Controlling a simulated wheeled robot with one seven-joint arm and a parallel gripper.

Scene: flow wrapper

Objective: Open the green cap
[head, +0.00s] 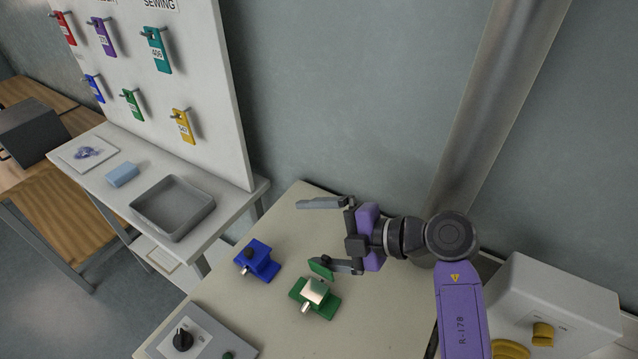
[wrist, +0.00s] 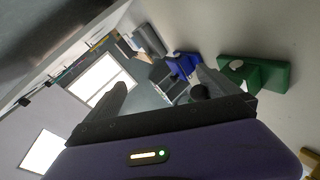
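The green device (head: 326,309) sits on the bench, with a pale metallic block on its green base and a small metal piece at its front. A flat green piece (head: 321,268), which looks like the cap, stands tilted up at the block's far side. My gripper (head: 312,233) is open and empty, its fingers wide apart and pointing left. Its lower finger is right by the flat green piece; I cannot tell whether they touch. In the wrist view the green device (wrist: 268,76) lies right of my open fingers (wrist: 162,80).
A blue device (head: 262,262) with a dark knob stands left of the green one. A control box (head: 205,335) with a black knob is at the front. A grey tray (head: 172,208) stands on the left table under the tag board. A wall and pipe (head: 500,100) are behind.

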